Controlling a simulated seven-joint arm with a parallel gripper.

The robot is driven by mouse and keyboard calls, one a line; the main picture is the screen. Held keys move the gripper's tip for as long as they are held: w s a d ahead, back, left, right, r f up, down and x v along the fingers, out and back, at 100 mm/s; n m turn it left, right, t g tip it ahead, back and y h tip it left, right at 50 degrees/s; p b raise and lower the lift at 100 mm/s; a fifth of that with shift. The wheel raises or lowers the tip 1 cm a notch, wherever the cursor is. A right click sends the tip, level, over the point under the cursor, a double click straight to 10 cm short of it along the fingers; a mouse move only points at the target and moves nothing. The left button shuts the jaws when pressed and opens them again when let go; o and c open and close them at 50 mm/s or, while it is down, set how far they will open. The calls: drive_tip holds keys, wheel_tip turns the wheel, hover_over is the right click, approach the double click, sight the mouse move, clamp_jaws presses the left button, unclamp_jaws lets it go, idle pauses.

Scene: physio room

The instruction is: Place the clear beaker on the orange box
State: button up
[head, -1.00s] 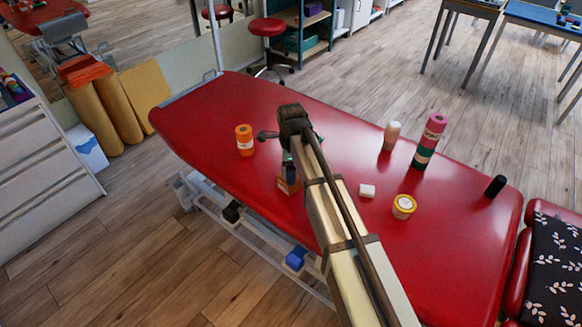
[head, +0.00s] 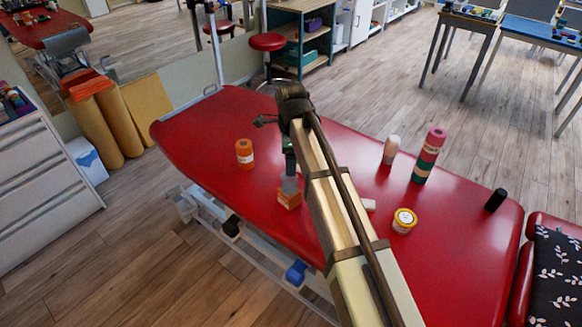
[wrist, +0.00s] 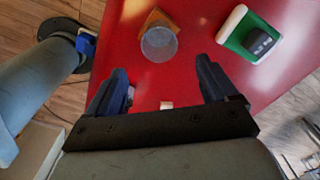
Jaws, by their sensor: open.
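The clear beaker (head: 290,184) stands upright on the small orange box (head: 288,200) on the red treatment table. In the wrist view the beaker (wrist: 159,44) shows as a translucent round shape over part of the orange box (wrist: 153,18). My gripper (wrist: 165,84) is open and empty. Its two dark fingers are apart from the beaker, which lies beyond them in the wrist view. In the head view my gripper is up above the box, and its fingers are hard to make out.
An orange bottle (head: 244,154), a pink and green roll (head: 428,156), a pale bottle (head: 391,149), a yellow tub (head: 404,220) and a black cylinder (head: 495,200) stand on the table (head: 460,235).

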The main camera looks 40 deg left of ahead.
drive_tip(key=shift+r, duration=0.9)
